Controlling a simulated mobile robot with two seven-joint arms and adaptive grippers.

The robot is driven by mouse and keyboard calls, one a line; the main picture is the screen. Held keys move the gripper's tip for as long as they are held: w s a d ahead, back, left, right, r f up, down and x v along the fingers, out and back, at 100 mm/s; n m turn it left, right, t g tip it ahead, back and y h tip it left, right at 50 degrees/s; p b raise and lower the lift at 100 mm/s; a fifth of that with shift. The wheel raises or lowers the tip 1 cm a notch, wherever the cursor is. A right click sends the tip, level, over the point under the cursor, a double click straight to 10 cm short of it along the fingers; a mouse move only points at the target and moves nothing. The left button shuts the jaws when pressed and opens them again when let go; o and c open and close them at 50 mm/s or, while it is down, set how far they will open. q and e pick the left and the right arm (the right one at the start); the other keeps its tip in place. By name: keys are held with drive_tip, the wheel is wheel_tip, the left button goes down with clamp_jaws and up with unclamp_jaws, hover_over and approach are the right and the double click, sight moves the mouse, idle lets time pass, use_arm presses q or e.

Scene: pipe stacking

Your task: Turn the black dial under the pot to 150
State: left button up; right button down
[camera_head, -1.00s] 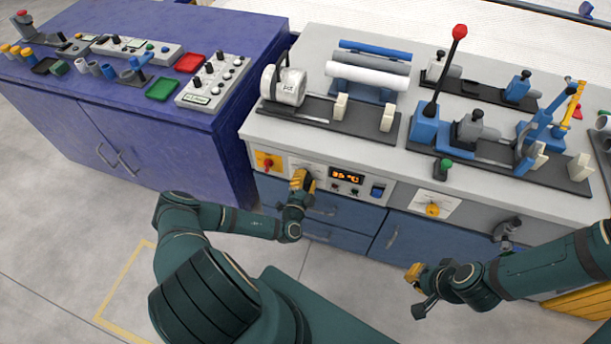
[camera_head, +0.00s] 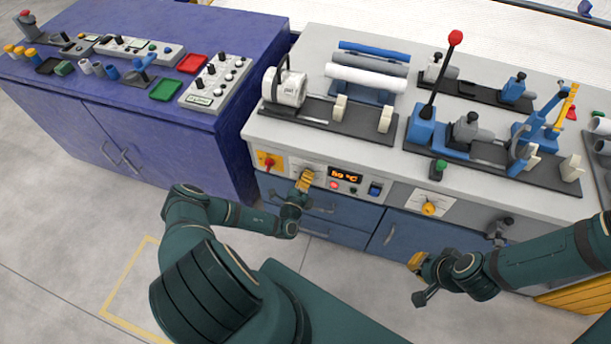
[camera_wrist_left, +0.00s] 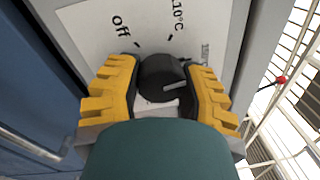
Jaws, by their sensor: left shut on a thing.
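The black dial (camera_wrist_left: 160,80) sits on a white scale plate in the left wrist view. In the head view the gripper mostly hides the dial. The white pot (camera_head: 287,88) stands on the bench above. My right gripper (camera_head: 416,262) hangs apart from the bench front; its finger gap is unclear.
An orange display (camera_head: 345,176) right of the dial seems to read 89 °C. A red switch (camera_head: 268,162) is to the left and a yellow knob (camera_head: 429,208) further right. Drawers lie below. A purple cabinet (camera_head: 140,130) stands left. The floor in front is clear.

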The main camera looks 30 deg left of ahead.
use_arm(q)
drive_tip(key=shift+w+r+m, duration=0.1)
drive_tip(key=shift+r+m, duration=0.05)
drive_tip(key=shift+m, duration=0.45)
drive_tip(key=o, duration=1.2)
drive_tip(key=v, duration=1.2)
